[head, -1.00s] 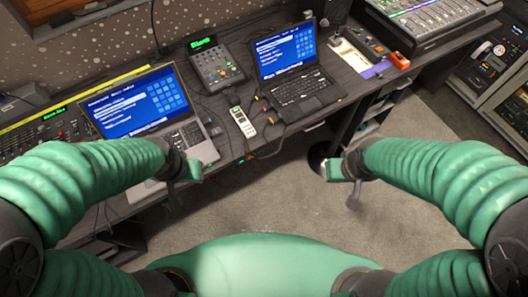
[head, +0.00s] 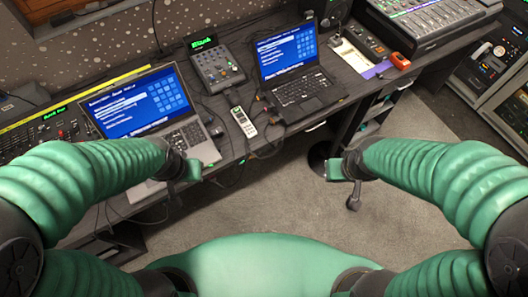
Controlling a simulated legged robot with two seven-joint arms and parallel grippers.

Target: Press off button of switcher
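A small white device (head: 243,122) with small buttons and cables beside it lies near the desk's front edge, between two laptops; it may be the switcher. A dark control box (head: 216,66) with knobs and a green-lit display stands behind it. I cannot tell which control is the off button. My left gripper (head: 184,172) hangs in front of the left laptop, left of and nearer than the white device. My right gripper (head: 345,178) hangs over the floor, right of the desk's front edge. Both are seen from above, and their finger gaps are not clear. Neither visibly touches a device.
The left laptop (head: 136,104) and right laptop (head: 287,58) stand open with blue screens. A fader console (head: 420,18) is at the back right, with a red object (head: 400,61) nearby. A rack (head: 492,65) stands far right. Carpet (head: 285,195) between my arms is clear.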

